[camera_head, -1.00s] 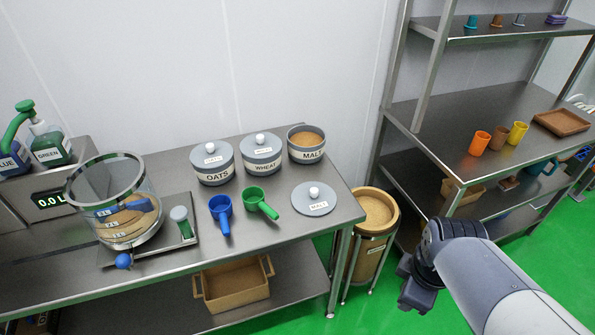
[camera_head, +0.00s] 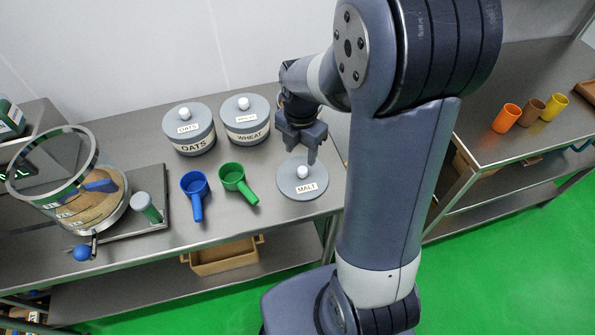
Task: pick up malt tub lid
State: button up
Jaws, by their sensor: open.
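The malt tub lid (camera_head: 290,186) is a flat grey disc with a white knob (camera_head: 302,171) and a MALT label. It lies flat on the steel table, to the right of the green scoop. My gripper (camera_head: 302,158) points down just above and behind the knob, its fingers apart and empty. I cannot tell whether a finger touches the knob. The malt tub itself is hidden behind my arm.
The lidded oats tub (camera_head: 190,131) and wheat tub (camera_head: 246,121) stand left of my gripper. A blue scoop (camera_head: 195,190) and a green scoop (camera_head: 236,180) lie left of the lid. A clear vessel (camera_head: 75,185) stands at far left. Orange, brown and yellow cups stand right.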

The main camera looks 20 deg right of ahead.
aim_at(302, 169)
jog(key=shift+w+d+f+p, duration=0.1)
jog(key=shift+f+p, duration=0.1)
jog(key=shift+f, duration=1.05)
jog(key=shift+s+d+f+p, duration=0.1)
jog(key=shift+f+p, duration=0.05)
jog(key=shift+f, duration=1.1)
jog(key=shift+w+d+f+p, duration=0.1)
jog(key=shift+f+p, duration=0.1)
jog(key=shift+f, duration=1.05)
grip_shut()
